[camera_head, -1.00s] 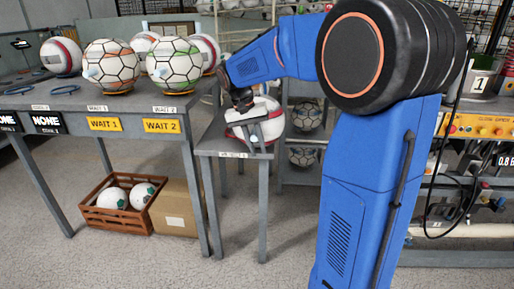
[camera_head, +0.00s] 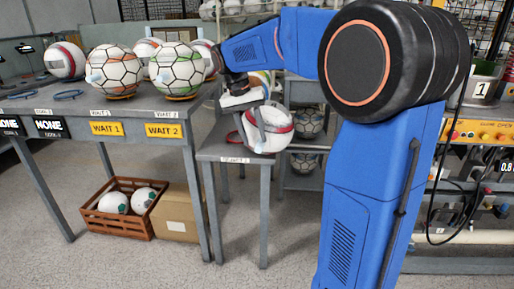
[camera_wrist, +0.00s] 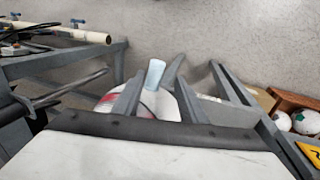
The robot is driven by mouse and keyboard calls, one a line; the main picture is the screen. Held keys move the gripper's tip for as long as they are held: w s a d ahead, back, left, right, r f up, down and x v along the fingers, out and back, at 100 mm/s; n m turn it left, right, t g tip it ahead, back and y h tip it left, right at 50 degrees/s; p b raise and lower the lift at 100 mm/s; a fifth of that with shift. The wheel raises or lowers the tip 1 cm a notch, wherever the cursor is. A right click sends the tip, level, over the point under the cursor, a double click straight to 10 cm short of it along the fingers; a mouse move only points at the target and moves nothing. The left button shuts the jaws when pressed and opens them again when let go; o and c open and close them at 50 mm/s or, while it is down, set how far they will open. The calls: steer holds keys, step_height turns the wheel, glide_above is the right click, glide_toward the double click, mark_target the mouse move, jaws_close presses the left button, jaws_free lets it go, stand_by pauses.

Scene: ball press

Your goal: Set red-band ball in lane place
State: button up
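The red-band ball (camera_head: 270,138), white with a red stripe, is at the right side of the small grey stand (camera_head: 213,153). It appears tilted and beside a red ring (camera_head: 235,137) on the stand top. My gripper (camera_head: 262,112) reaches it from above, and grey fingers lie against its sides. In the wrist view, my gripper's two fingers (camera_wrist: 158,95) straddle the ball (camera_wrist: 108,103), with a pale blue peg (camera_wrist: 155,74) between them. The gripper appears shut on the ball. The ball's underside contact is hidden, and I cannot identify the lane place.
A grey table (camera_head: 60,103) at left holds several balls, including an orange-marked ball (camera_head: 115,70) and a green-marked ball (camera_head: 177,70). Below are a crate (camera_head: 92,218) and a cardboard box (camera_head: 177,215). A rack (camera_head: 285,170) with balls stands behind; machinery (camera_head: 480,128) is at right.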

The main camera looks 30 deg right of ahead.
mark_target(249, 121)
steer(key=v, duration=0.5)
steer(key=shift+s+r, duration=0.1)
steer(key=shift+r, duration=0.05)
